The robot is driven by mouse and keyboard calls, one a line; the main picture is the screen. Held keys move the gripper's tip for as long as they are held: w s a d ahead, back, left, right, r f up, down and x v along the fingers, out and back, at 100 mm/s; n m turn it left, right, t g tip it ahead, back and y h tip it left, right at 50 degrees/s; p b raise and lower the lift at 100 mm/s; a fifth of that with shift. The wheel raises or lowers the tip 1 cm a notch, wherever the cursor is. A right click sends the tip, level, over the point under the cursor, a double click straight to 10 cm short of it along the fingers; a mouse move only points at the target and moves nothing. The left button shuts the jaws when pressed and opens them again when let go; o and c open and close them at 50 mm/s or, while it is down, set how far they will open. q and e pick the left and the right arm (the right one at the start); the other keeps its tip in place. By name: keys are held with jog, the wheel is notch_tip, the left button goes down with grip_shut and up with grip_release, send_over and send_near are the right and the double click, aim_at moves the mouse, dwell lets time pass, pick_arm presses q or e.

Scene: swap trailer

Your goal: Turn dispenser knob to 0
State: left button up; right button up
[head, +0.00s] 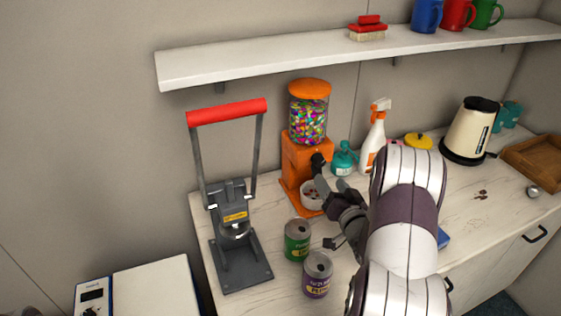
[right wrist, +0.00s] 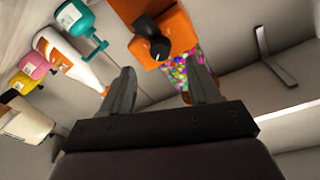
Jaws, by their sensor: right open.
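The orange dispenser (head: 296,155), topped by a clear globe of colourful candies, stands on the counter against the wall. Its black knob (head: 317,162) is on the front; in the right wrist view the knob (right wrist: 160,47) is a dark round piece with a small pale mark, and no numbers can be read. My right gripper (head: 323,214) is open and empty in front of the dispenser. In the right wrist view its fingers (right wrist: 161,72) are spread, and the knob appears beyond the gap, apart from them. My left gripper is not in view.
A white cup (head: 309,199) sits under the dispenser. A green can (head: 297,242) and a purple can (head: 317,276) stand close below my right gripper. A grey press with a red handle (head: 228,111) is at left. A teal bottle (head: 343,160) and spray bottle (head: 374,140) stand right of the dispenser.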

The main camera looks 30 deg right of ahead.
aim_at(320, 164)
jog(key=shift+m, duration=0.4)
jog(key=x, duration=0.2)
jog(key=p+x, duration=0.1)
jog(key=x, duration=0.4)
jog(key=shift+w+d+r, duration=0.15)
jog(key=shift+w+r, duration=0.1)
jog(key=c, duration=1)
